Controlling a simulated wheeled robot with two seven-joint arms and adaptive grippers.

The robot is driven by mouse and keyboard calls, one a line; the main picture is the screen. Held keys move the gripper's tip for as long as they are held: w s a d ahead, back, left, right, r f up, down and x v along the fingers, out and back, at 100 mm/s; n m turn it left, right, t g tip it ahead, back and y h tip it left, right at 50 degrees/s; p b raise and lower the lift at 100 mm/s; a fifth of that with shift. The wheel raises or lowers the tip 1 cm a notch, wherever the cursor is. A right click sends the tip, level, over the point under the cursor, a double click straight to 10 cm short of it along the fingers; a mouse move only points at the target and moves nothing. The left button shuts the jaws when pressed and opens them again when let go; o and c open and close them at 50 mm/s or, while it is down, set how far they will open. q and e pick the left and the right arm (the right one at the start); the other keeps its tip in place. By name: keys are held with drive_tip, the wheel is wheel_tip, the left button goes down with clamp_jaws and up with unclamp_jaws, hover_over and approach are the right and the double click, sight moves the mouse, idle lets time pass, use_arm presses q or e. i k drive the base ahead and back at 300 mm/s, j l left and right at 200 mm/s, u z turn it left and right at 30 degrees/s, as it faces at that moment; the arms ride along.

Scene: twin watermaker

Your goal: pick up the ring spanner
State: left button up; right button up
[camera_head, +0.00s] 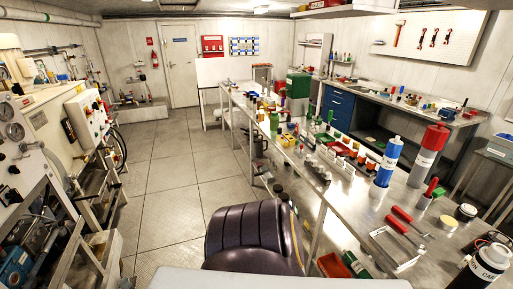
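I cannot make out a ring spanner for certain among the small items in view. A long metal workbench (345,212) on the right carries many small tools and parts, most too small to tell apart. Red-handled tools (408,219) lie on its near part, by a pale tray (392,249); I cannot tell their exact kind. Neither of my grippers shows in this view.
A dark padded seat (247,236) stands beside the bench at the front. A blue bottle (388,163) and a red-and-white cylinder (427,158) stand on the bench. Machinery (35,150) lines the left side. The floor (165,180) between is clear.

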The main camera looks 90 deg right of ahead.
sight(389, 217)
drive_tip(key=z, duration=4.3)
